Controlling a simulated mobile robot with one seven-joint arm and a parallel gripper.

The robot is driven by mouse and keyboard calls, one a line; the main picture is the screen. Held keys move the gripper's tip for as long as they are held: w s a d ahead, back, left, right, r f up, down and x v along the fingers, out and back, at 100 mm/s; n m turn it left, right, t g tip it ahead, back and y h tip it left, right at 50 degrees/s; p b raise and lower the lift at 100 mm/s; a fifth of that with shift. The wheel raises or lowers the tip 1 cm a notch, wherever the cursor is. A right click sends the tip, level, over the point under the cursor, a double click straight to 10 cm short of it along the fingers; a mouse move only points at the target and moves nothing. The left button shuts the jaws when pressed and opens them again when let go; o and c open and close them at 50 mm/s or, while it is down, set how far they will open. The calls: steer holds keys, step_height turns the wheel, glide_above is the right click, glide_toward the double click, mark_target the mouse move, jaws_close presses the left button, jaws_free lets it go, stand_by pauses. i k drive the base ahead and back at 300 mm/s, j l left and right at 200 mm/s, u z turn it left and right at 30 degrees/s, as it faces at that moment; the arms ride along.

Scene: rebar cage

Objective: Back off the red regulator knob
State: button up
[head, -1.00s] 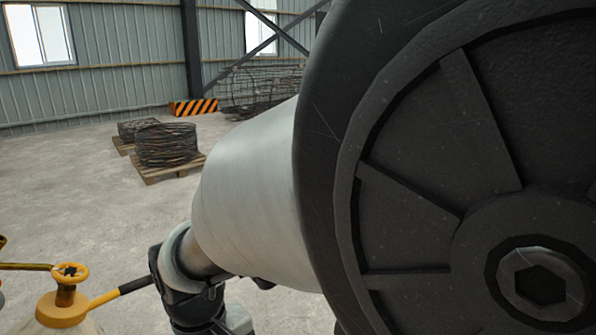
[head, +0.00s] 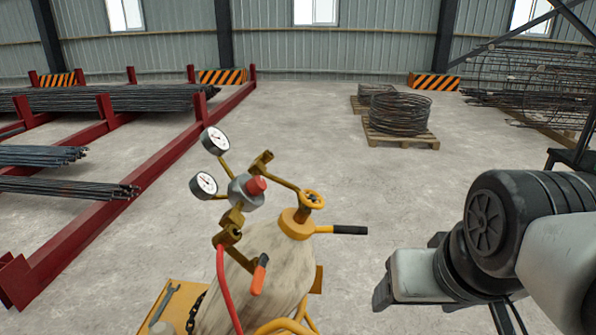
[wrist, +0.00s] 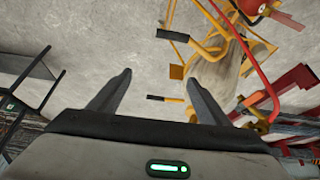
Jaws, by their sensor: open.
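The red regulator knob (head: 257,184) sits on a grey regulator body (head: 243,192) with two white dial gauges (head: 203,184) on its left. The regulator joins a beige gas cylinder (head: 262,262) with a yellow top and a yellow handwheel (head: 312,199).
A black-handled yellow lever (head: 342,230) sticks out right from the cylinder top. A red hose (head: 224,285) and an orange-handled part (head: 259,275) hang in front. Red rebar racks (head: 135,185) stand left; wire coils on a pallet (head: 400,137) stand behind. Floor between is clear.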

mark_target(256, 185)
steer(key=l+u, duration=0.2)
steer(key=l, duration=0.15)
steer(key=k+l+u, duration=0.25)
steer(key=l+u, duration=0.2)
steer(key=l, duration=0.25)
steer(key=i+l+u, duration=0.15)
steer(key=l+u, duration=0.2)
steer(key=i+l+u, duration=0.15)
steer(key=l+u, duration=0.15)
steer(key=i+l+u, duration=0.1)
